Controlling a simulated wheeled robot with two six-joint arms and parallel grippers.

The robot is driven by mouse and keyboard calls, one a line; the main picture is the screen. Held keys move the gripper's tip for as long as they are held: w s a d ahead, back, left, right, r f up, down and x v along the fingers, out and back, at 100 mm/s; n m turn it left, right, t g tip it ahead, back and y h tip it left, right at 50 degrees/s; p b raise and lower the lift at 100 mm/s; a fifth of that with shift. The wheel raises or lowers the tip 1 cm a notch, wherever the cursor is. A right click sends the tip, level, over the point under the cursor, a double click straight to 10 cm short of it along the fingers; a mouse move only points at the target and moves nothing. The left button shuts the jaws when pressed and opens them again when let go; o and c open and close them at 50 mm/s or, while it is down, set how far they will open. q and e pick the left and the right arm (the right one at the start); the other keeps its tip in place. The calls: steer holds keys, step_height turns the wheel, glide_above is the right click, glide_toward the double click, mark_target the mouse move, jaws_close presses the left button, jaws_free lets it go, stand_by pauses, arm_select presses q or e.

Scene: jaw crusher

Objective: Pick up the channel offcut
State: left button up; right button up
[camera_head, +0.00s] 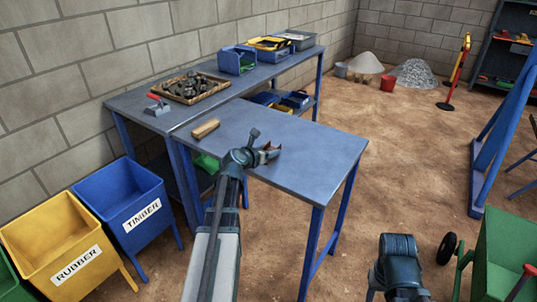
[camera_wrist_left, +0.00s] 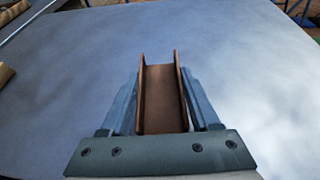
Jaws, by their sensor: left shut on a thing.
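The channel offcut (camera_wrist_left: 162,97) is a rust-brown, U-shaped piece of metal. In the left wrist view it lies between the two fingers of my left gripper (camera_wrist_left: 164,105), which is shut on its two side walls. In the head view the offcut (camera_head: 265,147) shows as a small brown piece in the left gripper (camera_head: 269,153), over the blue-grey top of the near table (camera_head: 310,150). I cannot tell whether it touches the tabletop. Part of my right arm shows at the bottom of the head view; its fingers are not seen.
A wooden block (camera_head: 206,129) lies on the near table left of my gripper. A longer bench behind holds a tray of dark parts (camera_head: 187,99) and a blue bin (camera_head: 237,68). Timber (camera_head: 133,203) and rubber (camera_head: 62,240) bins stand left. The table's right side is clear.

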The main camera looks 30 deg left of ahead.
arm_select(q)
jaws_close()
steer(key=shift+r, duration=0.15)
arm_select(e)
steer(key=shift+r, duration=0.15)
